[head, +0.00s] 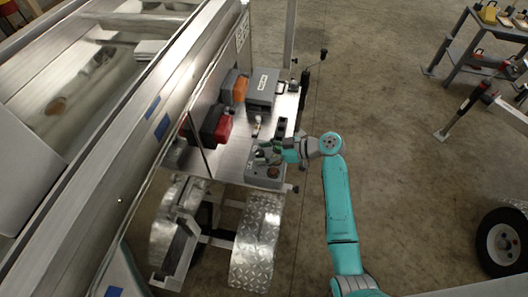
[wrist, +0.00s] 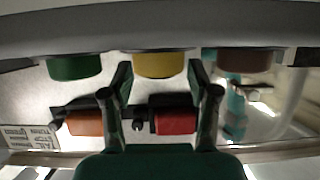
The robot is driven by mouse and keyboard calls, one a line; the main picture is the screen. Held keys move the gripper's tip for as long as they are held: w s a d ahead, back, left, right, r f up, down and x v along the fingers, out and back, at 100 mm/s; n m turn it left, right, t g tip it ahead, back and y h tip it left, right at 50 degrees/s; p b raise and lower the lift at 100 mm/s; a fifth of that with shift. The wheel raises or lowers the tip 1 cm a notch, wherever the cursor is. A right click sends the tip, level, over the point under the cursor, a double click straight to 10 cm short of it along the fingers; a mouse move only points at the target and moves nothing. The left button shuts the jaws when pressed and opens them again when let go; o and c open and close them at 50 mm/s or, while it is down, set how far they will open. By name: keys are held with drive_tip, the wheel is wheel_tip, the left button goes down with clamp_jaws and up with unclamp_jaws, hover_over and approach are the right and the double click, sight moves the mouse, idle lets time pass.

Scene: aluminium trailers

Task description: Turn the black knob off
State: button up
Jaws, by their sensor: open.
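My gripper (head: 275,152) is above a grey control box (head: 262,182) on the trailer's metal deck. In the wrist view my gripper (wrist: 160,98) has its two dark fingers spread apart, with nothing held between them. A green button (wrist: 75,67), a yellow button (wrist: 153,64) and a brownish button (wrist: 245,60) line the edge of a grey surface, close by the fingers. A dark round knob-like part (head: 273,171) shows on the box in the head view. I cannot tell for sure whether it is the black knob, and my gripper hides part of the box.
A red case (head: 218,123), an orange case (head: 234,87) and a grey lidded box (head: 265,88) stand along the trailer wall. Diamond-plate fenders (head: 255,245) lie below the deck. Open concrete floor (head: 390,130) is to the right, with a work table (head: 483,50) beyond.

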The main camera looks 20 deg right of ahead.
drive_tip(key=v, duration=1.2)
drive_tip(key=shift+f, duration=0.15)
